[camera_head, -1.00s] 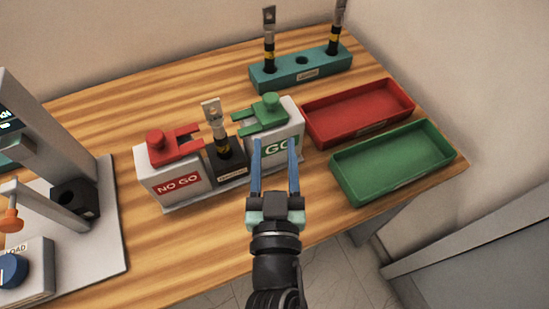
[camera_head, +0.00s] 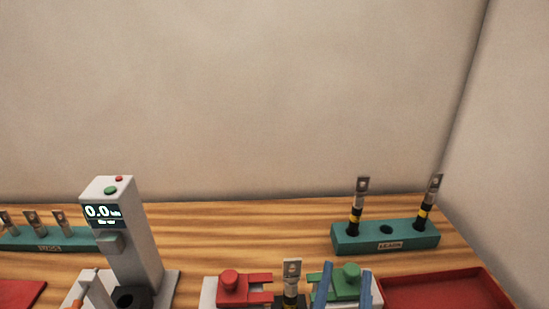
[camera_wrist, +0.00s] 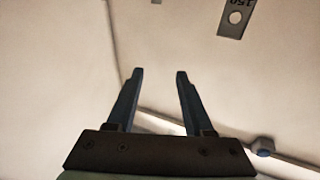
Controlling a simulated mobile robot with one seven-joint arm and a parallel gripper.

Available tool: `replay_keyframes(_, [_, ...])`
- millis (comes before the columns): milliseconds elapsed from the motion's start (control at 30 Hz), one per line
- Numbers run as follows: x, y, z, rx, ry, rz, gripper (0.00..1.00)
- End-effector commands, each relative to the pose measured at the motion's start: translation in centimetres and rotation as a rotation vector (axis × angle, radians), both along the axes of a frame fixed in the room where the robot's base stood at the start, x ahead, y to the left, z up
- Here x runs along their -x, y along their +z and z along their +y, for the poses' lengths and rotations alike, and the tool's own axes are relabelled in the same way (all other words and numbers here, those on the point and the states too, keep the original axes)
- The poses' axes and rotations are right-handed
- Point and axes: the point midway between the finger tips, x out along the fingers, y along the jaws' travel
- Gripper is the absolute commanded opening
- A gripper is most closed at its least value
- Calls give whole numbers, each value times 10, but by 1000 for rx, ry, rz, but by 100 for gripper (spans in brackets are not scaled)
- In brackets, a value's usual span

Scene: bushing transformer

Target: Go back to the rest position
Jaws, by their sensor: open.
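My gripper (camera_wrist: 153,75) is open and empty in the wrist view, its two dark blue fingers apart with only pale surfaces behind them. In the head view only the blue fingers of my gripper (camera_head: 345,285) show at the bottom edge, in front of the green gauge (camera_head: 350,276). The rest of the arm is out of view. A metal lug tip with a hole (camera_wrist: 236,17) shows at the top right of the wrist view, apart from the fingers.
A bushing (camera_head: 291,285) stands between the red gauge (camera_head: 243,288) and the green gauge. A teal rack (camera_head: 384,237) holds two bushings at the back right. A red tray (camera_head: 445,291) is at the lower right. A tester with a display (camera_head: 127,240) stands left. The wall above is bare.

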Motion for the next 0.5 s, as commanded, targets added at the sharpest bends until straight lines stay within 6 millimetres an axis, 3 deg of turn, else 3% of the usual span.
replay_keyframes(33, [-11, 38, 4, 7, 16, -71, 52])
replay_keyframes(233, [-27, 161, 30, 29, 97, -279, 52])
replay_keyframes(400, [-13, 261, 60, 66, 189, -450, 52])
replay_keyframes(500, [3, 307, 77, 94, 238, -535, 52])
